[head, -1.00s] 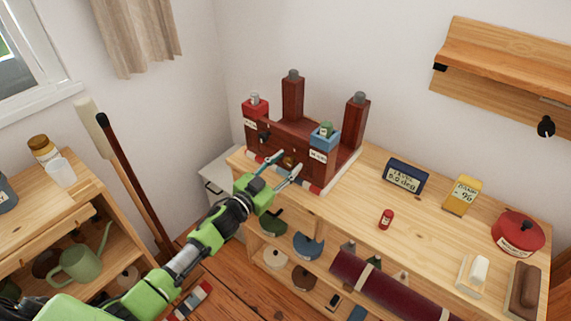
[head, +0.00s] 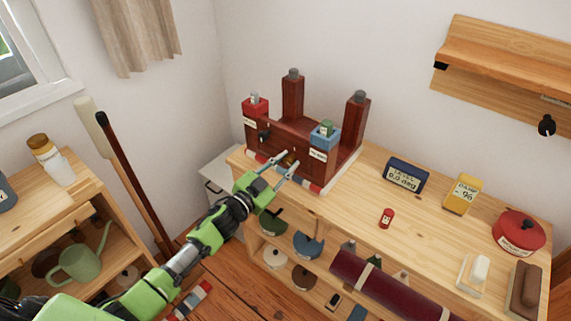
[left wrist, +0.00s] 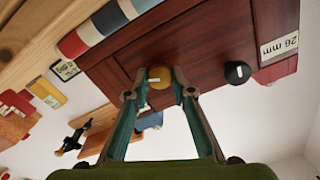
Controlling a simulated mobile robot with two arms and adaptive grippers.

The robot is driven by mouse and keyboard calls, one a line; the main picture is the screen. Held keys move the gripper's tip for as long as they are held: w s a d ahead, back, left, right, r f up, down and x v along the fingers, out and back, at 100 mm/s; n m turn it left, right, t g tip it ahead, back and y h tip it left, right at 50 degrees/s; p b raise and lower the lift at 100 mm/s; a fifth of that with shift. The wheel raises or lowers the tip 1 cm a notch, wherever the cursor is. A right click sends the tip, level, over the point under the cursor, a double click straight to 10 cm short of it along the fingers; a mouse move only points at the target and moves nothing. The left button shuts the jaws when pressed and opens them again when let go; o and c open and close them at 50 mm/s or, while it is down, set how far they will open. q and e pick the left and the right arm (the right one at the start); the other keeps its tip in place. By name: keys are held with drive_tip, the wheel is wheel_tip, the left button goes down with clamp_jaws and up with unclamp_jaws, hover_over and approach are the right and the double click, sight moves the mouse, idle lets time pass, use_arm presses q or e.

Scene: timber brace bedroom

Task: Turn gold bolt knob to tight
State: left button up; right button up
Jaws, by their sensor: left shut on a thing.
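The gold bolt knob (left wrist: 160,77) sits on the dark red wooden beam (left wrist: 190,45) and has a pale mark on its face. In the left wrist view, the two fingers of my left gripper (left wrist: 161,86) lie against its sides, so the gripper is shut on it. In the head view, my left gripper (head: 286,158) reaches the front of the beam, and its fingers largely hide the knob. A black knob (left wrist: 237,72) sits on the same beam, apart from the fingers. My right gripper is not in view.
The timber frame stands on a wooden bench (head: 350,195), with a red block (head: 255,106) and a blue block (head: 324,138) on it. A dark display (head: 405,176), a yellow box (head: 462,194) and a red pot (head: 518,232) stand to the right. A shelf (head: 75,205) stands at left.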

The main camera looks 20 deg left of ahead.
use_arm(q)
drive_tip(key=m+b, duration=0.1)
drive_tip(key=m, duration=0.5)
drive_tip(key=shift+f+m, duration=0.1)
drive_tip(key=shift+m, duration=0.2)
drive_tip(key=m+b, duration=0.1)
drive_tip(key=m, duration=0.3)
drive_tip(key=shift+d+b, duration=0.1)
drive_tip(key=shift+b, duration=0.2)
drive_tip(key=shift+m+b, duration=0.3)
drive_tip(key=shift+m, duration=0.9)
drive_tip(key=o, duration=1.1)
drive_tip(key=v, duration=1.2)
drive_tip(key=shift+f, duration=0.15)
